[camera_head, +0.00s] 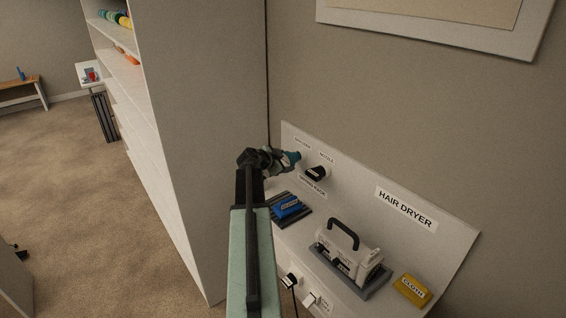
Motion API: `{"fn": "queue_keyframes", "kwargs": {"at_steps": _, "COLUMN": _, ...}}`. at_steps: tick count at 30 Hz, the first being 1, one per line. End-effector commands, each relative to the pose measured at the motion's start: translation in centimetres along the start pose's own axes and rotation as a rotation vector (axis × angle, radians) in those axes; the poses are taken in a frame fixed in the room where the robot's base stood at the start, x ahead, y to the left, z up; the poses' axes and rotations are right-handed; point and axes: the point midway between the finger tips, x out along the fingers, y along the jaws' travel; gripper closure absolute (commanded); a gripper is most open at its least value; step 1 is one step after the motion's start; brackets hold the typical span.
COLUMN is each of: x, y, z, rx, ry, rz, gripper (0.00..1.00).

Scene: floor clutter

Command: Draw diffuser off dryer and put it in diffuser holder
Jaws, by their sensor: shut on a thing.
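My gripper (279,161) is at the upper left of the white hair dryer panel. The piece is at the panel's upright back, close to a small label that seems to read diffuser. My gripper hides part of it, and I cannot tell whether it touches the holder there. A white appliance with a black handle, perhaps the dryer (340,262), sits in a grey tray (378,281) at the lower right, apart from my gripper.
A black nozzle (317,173) sits right of my gripper under its label. A blue block (287,206) lies on a dark ribbed mat (296,219) below. A tall shelf unit (205,130) stands close on the left, with open carpet beyond.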

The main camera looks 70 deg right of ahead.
Motion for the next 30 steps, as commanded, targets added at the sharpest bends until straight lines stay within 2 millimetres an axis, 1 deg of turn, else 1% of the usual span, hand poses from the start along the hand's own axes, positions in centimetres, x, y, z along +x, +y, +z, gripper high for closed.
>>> {"fn": "queue_keyframes", "kwargs": {"at_steps": 20, "x": 1.4, "y": 0.0, "z": -1.0, "rx": -0.001, "ry": 0.001, "rz": 0.001, "gripper": 0.83}}
{"fn": "queue_keyframes", "kwargs": {"at_steps": 21, "x": 1.5, "y": 0.0, "z": -1.0, "rx": -0.001, "ry": 0.0, "rz": 0.0, "gripper": 0.29}}
{"fn": "queue_keyframes", "kwargs": {"at_steps": 23, "x": 1.4, "y": 0.0, "z": -1.0, "rx": -0.001, "ry": 0.0, "rz": 0.0, "gripper": 0.12}}
{"fn": "queue_keyframes", "kwargs": {"at_steps": 24, "x": 1.4, "y": 0.0, "z": -1.0, "rx": -0.001, "ry": 0.0, "rz": 0.0, "gripper": 0.09}}
{"fn": "queue_keyframes", "kwargs": {"at_steps": 30, "x": 1.4, "y": 0.0, "z": -1.0, "rx": -0.001, "ry": 0.0, "rz": 0.0, "gripper": 0.09}}
